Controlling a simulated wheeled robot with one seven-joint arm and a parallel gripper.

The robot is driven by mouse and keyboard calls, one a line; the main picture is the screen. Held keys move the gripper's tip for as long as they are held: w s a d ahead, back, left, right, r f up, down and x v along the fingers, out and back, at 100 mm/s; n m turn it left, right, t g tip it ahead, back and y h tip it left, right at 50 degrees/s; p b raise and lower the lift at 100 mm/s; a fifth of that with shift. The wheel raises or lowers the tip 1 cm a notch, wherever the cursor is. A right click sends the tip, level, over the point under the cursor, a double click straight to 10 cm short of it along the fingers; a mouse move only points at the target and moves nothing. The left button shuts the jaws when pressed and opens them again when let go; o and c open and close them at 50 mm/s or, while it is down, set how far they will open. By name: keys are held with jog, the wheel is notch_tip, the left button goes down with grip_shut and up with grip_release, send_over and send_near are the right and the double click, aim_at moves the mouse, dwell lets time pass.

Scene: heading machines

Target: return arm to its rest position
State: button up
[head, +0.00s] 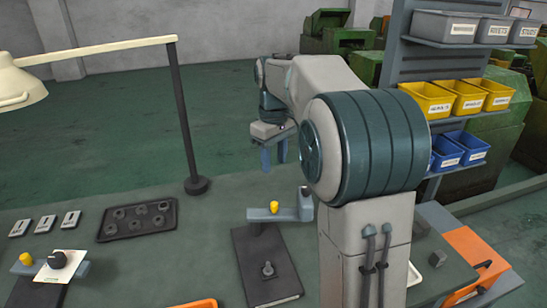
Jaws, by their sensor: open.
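My arm rises from its column at the right of centre and bends back to the left over the workbench (225,200). My gripper (273,155) hangs at the arm's end with its blue fingers pointing down. The fingers are apart with nothing between them. In the picture it sits above a grey fixture with a yellow knob (274,207) and clear of it. My large shoulder joint hides part of the bench behind it.
A lamp on a dark post (183,120) stands left of the gripper. A bin rack (400,60) stands at right, near an orange drawer (478,252).

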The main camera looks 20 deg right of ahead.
jog(key=s+a+f+m+t, duration=0.1)
jog(key=s+f+m, duration=0.2)
jog(key=s, duration=0.9)
jog(key=s+a+f+m+t, duration=0.2)
jog(key=s+f+m, duration=0.1)
jog(key=s, duration=1)
jog(key=shift+a+f, duration=0.3)
jog(key=shift+f, duration=0.6)
